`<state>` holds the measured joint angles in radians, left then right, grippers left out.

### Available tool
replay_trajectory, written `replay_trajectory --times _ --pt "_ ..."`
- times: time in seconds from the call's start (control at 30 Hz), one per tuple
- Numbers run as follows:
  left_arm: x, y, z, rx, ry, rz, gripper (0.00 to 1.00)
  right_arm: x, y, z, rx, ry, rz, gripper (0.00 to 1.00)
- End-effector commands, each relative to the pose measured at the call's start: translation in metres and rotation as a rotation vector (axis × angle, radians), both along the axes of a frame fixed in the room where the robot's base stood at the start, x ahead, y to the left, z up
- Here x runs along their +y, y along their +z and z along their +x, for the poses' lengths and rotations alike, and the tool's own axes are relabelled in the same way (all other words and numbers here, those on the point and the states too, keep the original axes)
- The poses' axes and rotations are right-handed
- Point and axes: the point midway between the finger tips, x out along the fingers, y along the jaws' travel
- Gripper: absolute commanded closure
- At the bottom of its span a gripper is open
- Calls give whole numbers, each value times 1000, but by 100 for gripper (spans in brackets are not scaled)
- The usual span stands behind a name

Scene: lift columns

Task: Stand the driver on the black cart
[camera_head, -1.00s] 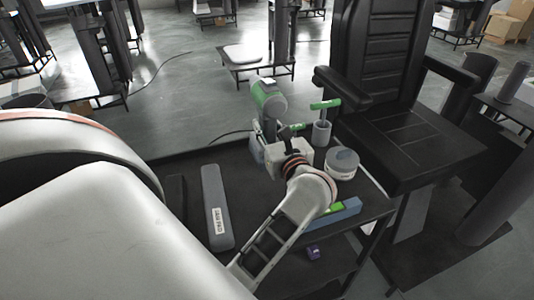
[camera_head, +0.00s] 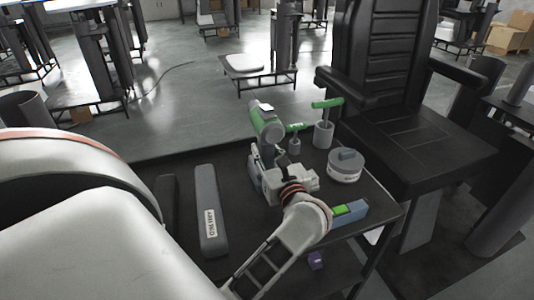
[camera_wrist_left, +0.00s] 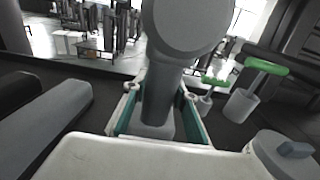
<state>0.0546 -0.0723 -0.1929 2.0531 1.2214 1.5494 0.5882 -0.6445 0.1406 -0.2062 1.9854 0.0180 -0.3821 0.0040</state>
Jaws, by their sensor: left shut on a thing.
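My right gripper is not in view.
A long grey block (camera_head: 207,205) with a label lies left of the driver. To the right are grey cups (camera_head: 323,135) with green-handled tools, a round white tin (camera_head: 346,167) and a blue-green block (camera_head: 350,212). A black chair (camera_head: 400,120) stands beyond the cart's right side.

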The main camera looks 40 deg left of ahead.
Motion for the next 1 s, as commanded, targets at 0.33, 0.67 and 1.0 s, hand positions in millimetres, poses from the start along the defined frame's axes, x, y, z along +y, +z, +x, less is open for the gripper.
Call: replay_trajectory --times 0.33,0.67,1.0 --pt "0 0 0 0 0 -1 56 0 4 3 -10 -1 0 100" --pt "0 0 0 0 0 -1 56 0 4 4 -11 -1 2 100" --pt "-5 1 3 0 0 -2 56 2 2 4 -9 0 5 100"
